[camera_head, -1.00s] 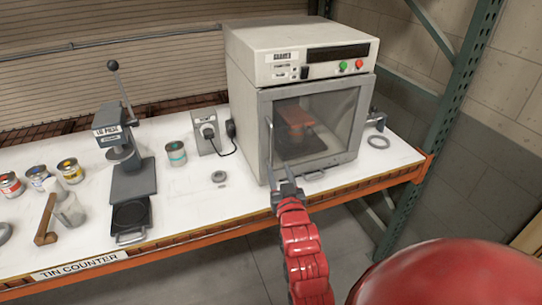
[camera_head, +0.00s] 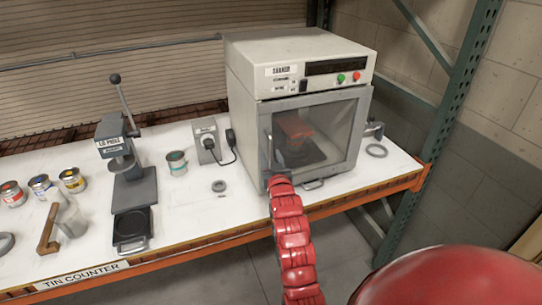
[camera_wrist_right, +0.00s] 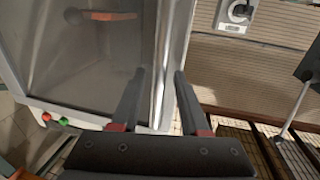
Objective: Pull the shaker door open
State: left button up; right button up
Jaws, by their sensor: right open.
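The shaker (camera_head: 300,55) is a cream box with a grey-framed glass door (camera_head: 350,150), which looks shut. The door's upright bar handle (camera_head: 268,150) is on its left edge. My right gripper (camera_head: 274,176) is at the lower part of this handle, its fingers mostly hidden by my red arm. In the right wrist view, my right gripper (camera_wrist_right: 161,74) is open, with one finger on each side of the bright handle bar (camera_wrist_right: 162,100). Contact with the bar cannot be told. My left gripper is not in view.
Several paint tins sit farther left. A green rack post (camera_head: 440,120) rises on the right.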

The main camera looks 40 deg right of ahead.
grip_shut()
dwell(1.4)
